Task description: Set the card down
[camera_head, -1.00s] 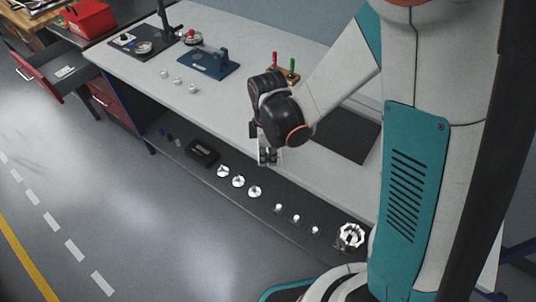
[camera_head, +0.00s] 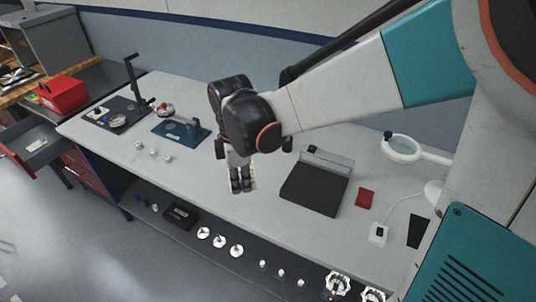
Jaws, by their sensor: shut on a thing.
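My gripper (camera_head: 242,186) points down over the front part of the pale worktop (camera_head: 205,178), left of the dark tray. It is shut on a small pale card (camera_head: 254,186). Only the card's edges show around the dark fingers. The card is close to the worktop in the picture, but I cannot tell whether it touches it.
A dark tray (camera_head: 308,190) with a clear upright back stands right of my gripper. Farther right are a red flat piece (camera_head: 365,198) and a magnifier lamp (camera_head: 402,148). A blue fixture (camera_head: 180,130) and small metal parts (camera_head: 153,153) are to the left. Machined parts (camera_head: 220,241) line the lower shelf.

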